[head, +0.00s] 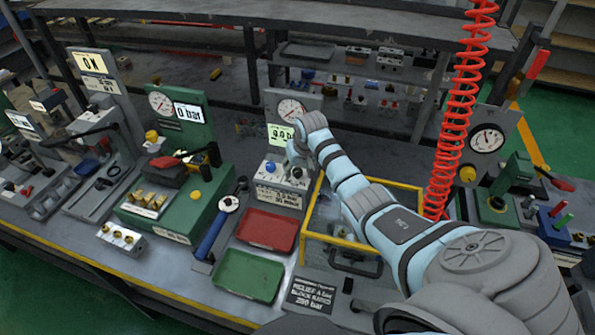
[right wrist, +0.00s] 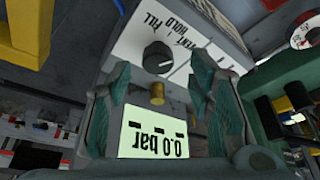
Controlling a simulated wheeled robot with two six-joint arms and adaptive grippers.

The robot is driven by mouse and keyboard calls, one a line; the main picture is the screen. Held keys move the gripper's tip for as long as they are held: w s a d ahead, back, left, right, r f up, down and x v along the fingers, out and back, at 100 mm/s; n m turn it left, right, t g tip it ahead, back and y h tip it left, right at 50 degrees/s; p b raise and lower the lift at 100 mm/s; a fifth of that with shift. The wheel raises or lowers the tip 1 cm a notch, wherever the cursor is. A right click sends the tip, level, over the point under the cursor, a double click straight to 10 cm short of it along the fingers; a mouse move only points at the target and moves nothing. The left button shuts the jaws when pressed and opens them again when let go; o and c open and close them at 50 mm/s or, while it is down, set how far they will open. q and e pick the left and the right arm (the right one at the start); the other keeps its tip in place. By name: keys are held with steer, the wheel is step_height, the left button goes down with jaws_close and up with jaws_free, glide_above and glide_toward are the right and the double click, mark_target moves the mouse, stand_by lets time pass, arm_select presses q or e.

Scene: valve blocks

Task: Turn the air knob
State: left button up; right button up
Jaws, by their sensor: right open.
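The air unit (head: 277,186) is a pale box in the middle of the bench, with a lit display (head: 280,133) behind it. In the right wrist view the scene is upside down. The black round air knob (right wrist: 157,58) sits on a white panel marked FILL, HOLD and VENT. The display (right wrist: 154,134) there reads 0.0 bar. My right gripper (right wrist: 160,66) is open, its green-padded fingers on either side of the knob in the picture. Contact cannot be told. In the head view my right gripper (head: 298,158) hides part of the box top. My left gripper is not in view.
A red tray (head: 267,230) and a green tray (head: 248,276) lie in front of the box. A yellow frame (head: 345,242) stands under my right arm. A red coiled hose (head: 455,115) hangs to the right. A green valve block (head: 180,213) stands at left.

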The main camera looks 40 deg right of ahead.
steer(key=shift+x, duration=0.8)
steer(key=shift+d+f, duration=0.15)
steer(key=shift+f, duration=0.1)
steer(key=shift+s, duration=0.1)
steer(key=shift+r, duration=0.1)
jaws_close()
